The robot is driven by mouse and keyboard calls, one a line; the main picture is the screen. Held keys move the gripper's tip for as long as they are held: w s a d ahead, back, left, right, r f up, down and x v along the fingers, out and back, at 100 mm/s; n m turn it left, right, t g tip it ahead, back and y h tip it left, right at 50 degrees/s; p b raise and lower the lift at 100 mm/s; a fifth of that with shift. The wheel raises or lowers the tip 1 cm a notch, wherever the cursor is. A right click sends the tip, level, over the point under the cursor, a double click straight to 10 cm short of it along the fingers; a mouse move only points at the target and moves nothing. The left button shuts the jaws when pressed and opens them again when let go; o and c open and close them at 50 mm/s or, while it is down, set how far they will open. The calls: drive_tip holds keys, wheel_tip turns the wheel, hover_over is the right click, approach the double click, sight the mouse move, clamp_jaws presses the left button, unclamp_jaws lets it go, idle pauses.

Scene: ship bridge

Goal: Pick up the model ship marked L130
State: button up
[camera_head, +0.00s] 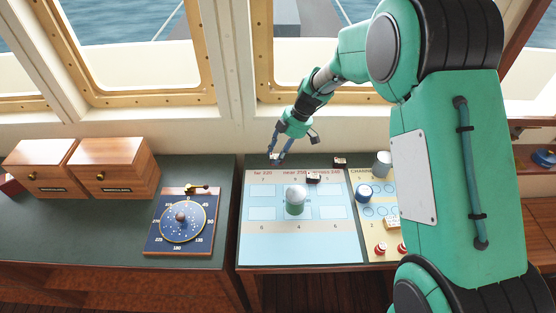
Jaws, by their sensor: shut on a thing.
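My gripper (277,158) is at the far edge of the blue chart board (265,243), pointing down. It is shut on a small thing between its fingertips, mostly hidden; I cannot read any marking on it. One small dark-and-white model ship (313,178) lies on the board's upper right part. Another small model ship (339,162) sits on the dark desk top behind the board. The mark L130 is not readable on either one.
A white-domed green piece (295,200) stands mid-board. A compass dial board (160,239) and wooden drawer boxes (119,160) are left. Windows rise behind.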

drive_tip(key=shift+r, duration=0.55)
